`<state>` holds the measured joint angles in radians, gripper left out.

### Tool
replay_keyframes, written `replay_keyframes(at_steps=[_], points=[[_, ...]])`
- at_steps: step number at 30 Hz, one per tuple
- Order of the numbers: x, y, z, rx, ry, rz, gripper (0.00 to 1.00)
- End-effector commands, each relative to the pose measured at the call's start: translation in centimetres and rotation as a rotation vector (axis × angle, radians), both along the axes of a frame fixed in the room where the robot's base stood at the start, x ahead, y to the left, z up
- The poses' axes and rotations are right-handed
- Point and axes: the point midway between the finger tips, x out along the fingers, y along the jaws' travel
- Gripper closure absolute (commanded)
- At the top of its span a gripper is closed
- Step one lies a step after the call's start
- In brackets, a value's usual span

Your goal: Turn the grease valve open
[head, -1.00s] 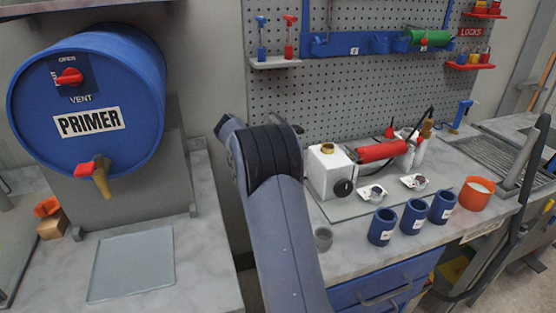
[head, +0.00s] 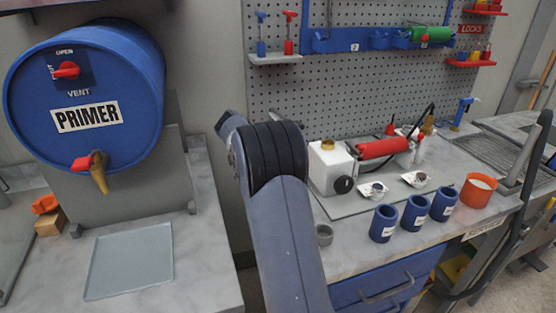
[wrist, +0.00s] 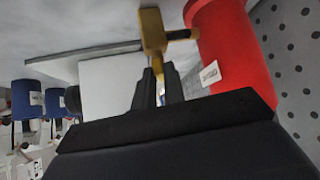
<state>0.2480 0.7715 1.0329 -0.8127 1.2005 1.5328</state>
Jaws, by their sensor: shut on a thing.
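In the wrist view, a brass-coloured valve (wrist: 152,30) sits between a white box and a red cylinder, with a short stem reaching toward the cylinder. My gripper (wrist: 159,72) has its two dark fingers on either side of the valve's lower brass part, shut on it. The exact contact is small and partly hidden by the fingers. In the head view my own arm stands in front, and my gripper does not show. The red cylinder (head: 383,148) and the white box (head: 330,168) lie on the bench to the right of my arm.
Several blue cups (head: 415,212) and an orange cup (head: 477,190) stand along the bench front. Two small white dishes (head: 373,191) lie before the red cylinder. A perforated board (head: 300,100) rises behind. A blue primer drum (head: 110,75) stands at left.

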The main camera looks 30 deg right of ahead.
Motion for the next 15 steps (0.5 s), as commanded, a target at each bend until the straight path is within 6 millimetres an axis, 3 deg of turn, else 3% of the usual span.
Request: replay_keyframes(at_steps=[15], points=[[-1.1,-0.4,-0.2,-0.002,-0.006,0.426,1.0]])
